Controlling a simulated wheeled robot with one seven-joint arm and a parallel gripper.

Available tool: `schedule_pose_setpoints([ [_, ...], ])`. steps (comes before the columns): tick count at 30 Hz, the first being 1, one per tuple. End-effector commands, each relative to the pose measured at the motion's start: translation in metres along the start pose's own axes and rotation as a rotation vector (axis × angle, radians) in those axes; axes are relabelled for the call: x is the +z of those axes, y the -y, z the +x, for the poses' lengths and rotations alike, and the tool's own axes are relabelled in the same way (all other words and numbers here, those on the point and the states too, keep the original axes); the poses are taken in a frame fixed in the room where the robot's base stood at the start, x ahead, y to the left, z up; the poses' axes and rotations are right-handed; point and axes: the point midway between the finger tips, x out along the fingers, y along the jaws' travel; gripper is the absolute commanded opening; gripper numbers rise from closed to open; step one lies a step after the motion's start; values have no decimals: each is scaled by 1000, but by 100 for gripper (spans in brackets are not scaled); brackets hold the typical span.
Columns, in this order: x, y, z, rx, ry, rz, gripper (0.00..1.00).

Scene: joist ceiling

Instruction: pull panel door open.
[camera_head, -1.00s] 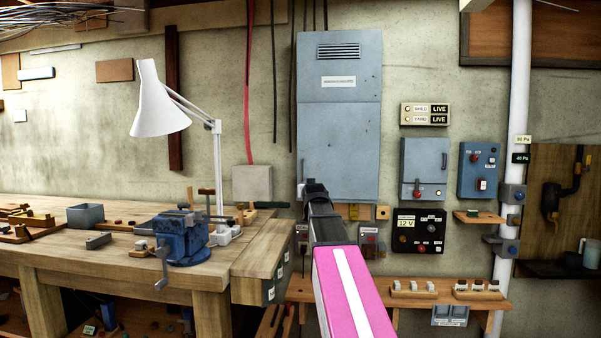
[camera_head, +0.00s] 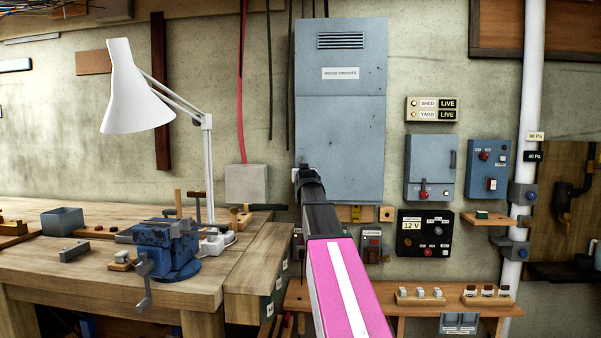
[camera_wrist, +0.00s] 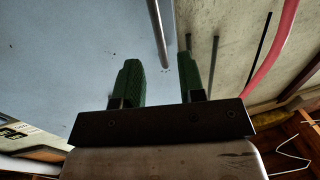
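The panel door (camera_head: 340,150) is a tall grey-blue wall cabinet front with a vent and label above, and it looks closed. My gripper (camera_head: 303,172) is at its lower left edge, small and partly hidden by my arm in the head view. In the wrist view my gripper (camera_wrist: 158,66) has two green fingers spread apart with nothing clamped between them. A round metal bar (camera_wrist: 157,30), seemingly the door's handle, runs down the view and ends between the fingertips without visible contact. The blue panel face (camera_wrist: 70,60) fills the left of that view.
A workbench (camera_head: 80,265) with a blue vise (camera_head: 172,250) and white lamp (camera_head: 137,95) stands left. A red cable (camera_head: 242,90) hangs left of the panel. Switch boxes (camera_head: 430,165) are at right, and a low shelf (camera_head: 380,300) lies below.

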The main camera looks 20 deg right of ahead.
Motion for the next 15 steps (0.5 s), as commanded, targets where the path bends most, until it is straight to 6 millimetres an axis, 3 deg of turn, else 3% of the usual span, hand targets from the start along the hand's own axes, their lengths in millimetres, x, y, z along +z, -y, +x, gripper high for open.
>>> schedule_pose_setpoints([
  [1, -1, 0, 14, 0, 0, 0, 37],
  [7, -1, 0, 50, 0, 0, 0, 37],
  [15, 0, 0, 70, 0, 0, 0, 37],
])
